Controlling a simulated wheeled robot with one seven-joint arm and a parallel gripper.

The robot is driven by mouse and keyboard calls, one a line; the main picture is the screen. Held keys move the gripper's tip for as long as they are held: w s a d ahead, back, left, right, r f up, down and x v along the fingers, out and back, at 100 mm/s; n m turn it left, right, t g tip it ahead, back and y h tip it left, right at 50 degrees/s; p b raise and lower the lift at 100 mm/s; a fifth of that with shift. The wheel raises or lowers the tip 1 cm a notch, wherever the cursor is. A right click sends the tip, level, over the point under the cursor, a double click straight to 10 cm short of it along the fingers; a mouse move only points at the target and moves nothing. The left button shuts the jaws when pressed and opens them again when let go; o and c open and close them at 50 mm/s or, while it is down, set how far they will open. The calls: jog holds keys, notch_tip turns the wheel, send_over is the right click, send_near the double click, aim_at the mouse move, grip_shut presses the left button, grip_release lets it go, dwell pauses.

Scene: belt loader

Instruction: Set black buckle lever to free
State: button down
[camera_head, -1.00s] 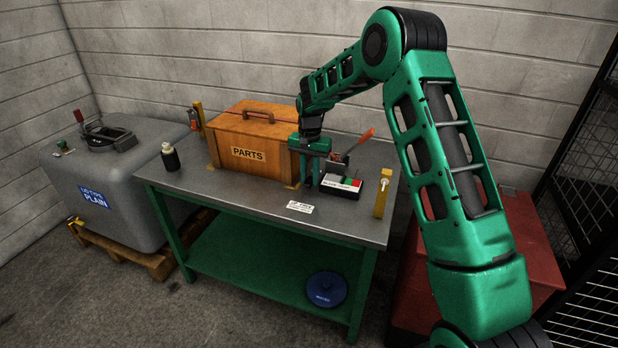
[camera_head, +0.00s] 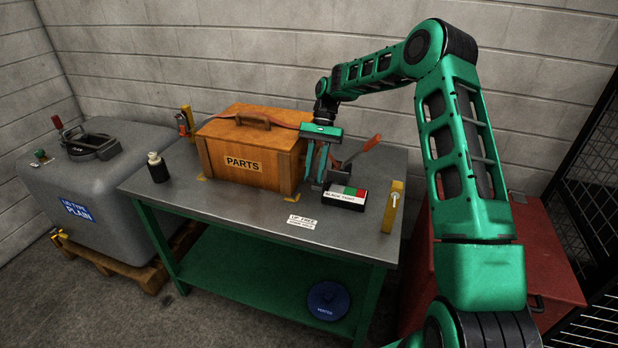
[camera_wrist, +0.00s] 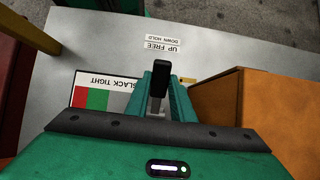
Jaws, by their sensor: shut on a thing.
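The black buckle lever (camera_wrist: 160,82) shows in the wrist view as a dark upright grip on a pale metal stem, between my two green fingers. My gripper (camera_wrist: 162,95) is shut on it. In the head view my gripper (camera_head: 318,167) points down beside the right end of the wooden parts box, and its fingers mostly hide the lever. A label reading UP FREE, DOWN HOLD (camera_head: 302,221) lies on the bench in front; it also shows in the wrist view (camera_wrist: 162,45). The exact angle of the lever is hard to tell.
The PARTS box (camera_head: 214,155) stands left of my gripper, with a reddish strap (camera_head: 284,122) over it. Right of my gripper are a slack/tight indicator (camera_head: 347,196), a red-handled lever (camera_head: 371,143) and a yellow post (camera_head: 393,206). The bench front (camera_head: 250,214) is mostly clear.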

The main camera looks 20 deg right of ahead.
jog(key=shift+w+d+r+g+y, duration=0.15)
jog(key=shift+w+d+g+y, duration=0.2)
jog(key=shift+d+g+y, duration=0.25)
jog(key=c, duration=1.5)
grip_release()
jog(key=shift+a, duration=0.2)
jog(key=shift+w+r, duration=0.1)
jog(key=v, duration=1)
jog(key=shift+w+d+r, duration=0.1)
jog(key=shift+w+r, duration=0.1)
jog(key=shift+w, duration=0.15)
